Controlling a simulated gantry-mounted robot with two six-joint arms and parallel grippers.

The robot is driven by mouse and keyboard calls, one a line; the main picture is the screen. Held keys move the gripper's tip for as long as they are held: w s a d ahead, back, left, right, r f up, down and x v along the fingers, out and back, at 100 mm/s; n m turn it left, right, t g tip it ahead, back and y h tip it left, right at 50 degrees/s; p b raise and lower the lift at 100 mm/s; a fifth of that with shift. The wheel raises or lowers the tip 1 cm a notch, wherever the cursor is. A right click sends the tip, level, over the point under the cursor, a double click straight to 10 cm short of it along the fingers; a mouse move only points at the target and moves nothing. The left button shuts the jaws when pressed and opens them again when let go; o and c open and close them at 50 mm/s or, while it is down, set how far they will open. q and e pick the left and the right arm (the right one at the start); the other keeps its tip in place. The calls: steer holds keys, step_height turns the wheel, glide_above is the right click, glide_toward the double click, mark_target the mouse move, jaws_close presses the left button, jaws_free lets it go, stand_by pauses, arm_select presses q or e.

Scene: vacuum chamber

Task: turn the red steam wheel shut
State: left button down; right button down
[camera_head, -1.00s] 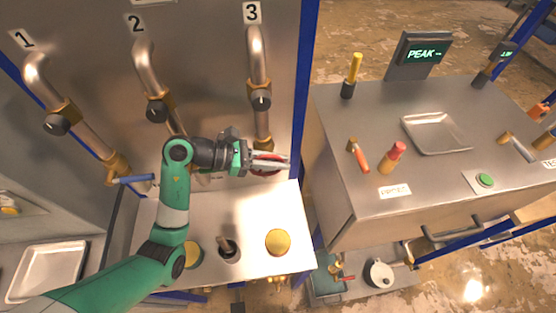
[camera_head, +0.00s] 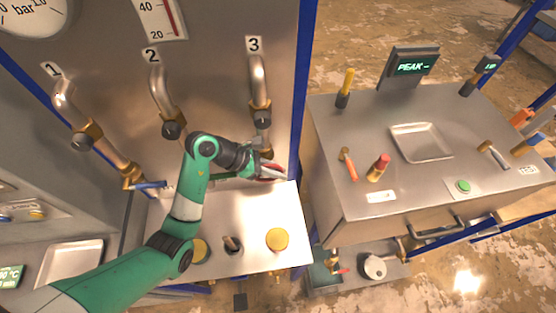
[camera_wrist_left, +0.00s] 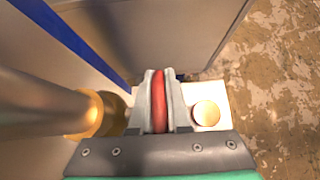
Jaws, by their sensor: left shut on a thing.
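The red steam wheel (camera_head: 267,180) sits at the foot of pipe 3 (camera_head: 260,88), low on the steel panel, and is mostly hidden by my gripper in the head view. My left gripper (camera_head: 274,171) reaches it from the left and is shut on its rim. In the left wrist view, a red strip of the wheel (camera_wrist_left: 159,103) lies between the two grey fingers (camera_wrist_left: 158,100). The brass fitting of the pipe (camera_wrist_left: 106,113) is just left of the fingers there. My right gripper is not in view.
Pipe 1 (camera_head: 68,98) with a blue lever (camera_head: 150,185) and pipe 2 (camera_head: 161,88) stand to the left. A yellow round knob (camera_head: 277,239) is on the bench below. A steel cabinet (camera_head: 360,190) with tools, a tray (camera_head: 422,143) and a green button stands right.

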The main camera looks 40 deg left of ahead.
mark_target(266, 164)
arm_select(q)
steer(key=g+y+p, duration=0.1)
steer(key=p, duration=0.2)
steer(key=shift+r+g, duration=0.1)
steer(key=shift+g, duration=0.2)
steer(key=shift+f+g+y+p, duration=0.4)
steer(key=shift+f+g+p, duration=0.1)
steer(key=shift+p, duration=0.3)
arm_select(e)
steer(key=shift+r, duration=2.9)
arm_select(q)
steer(key=c, duration=0.9)
jaws_free()
steer(key=p+v, duration=0.1)
steer(key=v, duration=0.8)
steer(key=shift+p+v, duration=1)
steer(key=shift+v, duration=0.05)
steer(key=shift+s+r, duration=0.15)
steer(key=shift+r, duration=0.15)
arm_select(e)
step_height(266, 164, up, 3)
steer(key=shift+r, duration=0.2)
